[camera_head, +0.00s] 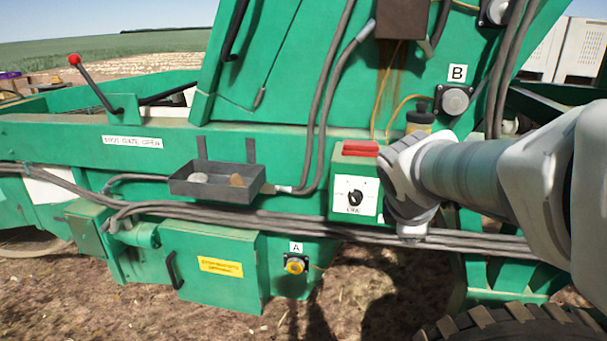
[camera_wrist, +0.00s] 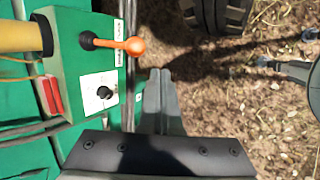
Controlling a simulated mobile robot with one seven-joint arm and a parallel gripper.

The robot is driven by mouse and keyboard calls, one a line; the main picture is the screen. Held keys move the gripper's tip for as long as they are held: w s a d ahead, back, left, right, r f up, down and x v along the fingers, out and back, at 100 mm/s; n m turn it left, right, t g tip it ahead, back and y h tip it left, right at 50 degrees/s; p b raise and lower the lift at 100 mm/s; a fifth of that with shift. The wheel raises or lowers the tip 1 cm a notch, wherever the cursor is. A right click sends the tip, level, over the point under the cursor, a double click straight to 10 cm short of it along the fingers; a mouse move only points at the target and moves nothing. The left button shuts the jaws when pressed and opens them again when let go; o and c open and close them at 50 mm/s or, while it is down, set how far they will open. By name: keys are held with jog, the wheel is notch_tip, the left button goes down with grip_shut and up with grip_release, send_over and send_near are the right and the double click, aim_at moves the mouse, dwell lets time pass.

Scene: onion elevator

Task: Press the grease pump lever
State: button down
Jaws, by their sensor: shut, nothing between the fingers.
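My gripper (camera_wrist: 160,73) is shut and empty. In the picture, its fingertips are just below and right of the orange ball, with a visible gap. In the head view, the control box (camera_head: 342,205) and part of the yellow cylinder (camera_head: 418,122) show, but my arm hides the lever and fingertips.
The box carries a black rotary knob (camera_head: 355,197) and a red block (camera_head: 361,148). Dark hoses (camera_head: 300,228) run below it. A grey tray (camera_head: 215,188) is on the machine's side, left of the box. A red-balled lever (camera_head: 75,60) stands at far left. A tyre (camera_head: 510,326) is at lower right.

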jog(key=shift+v, duration=1.2)
jog(key=shift+s, duration=0.15)
jog(key=s+a+f+m+y, duration=0.1)
jog(key=s+a+m+y, duration=0.1)
jog(key=s+m, duration=0.5)
jog(key=s+a+m+y+p, duration=0.1)
jog(key=s+a+m+y, duration=0.1)
jog(key=s+a+m, duration=0.3)
jog(key=shift+s+a+f+m, duration=0.35)
jog(key=shift+s+m, duration=0.65)
jog(key=shift+s, duration=0.05)
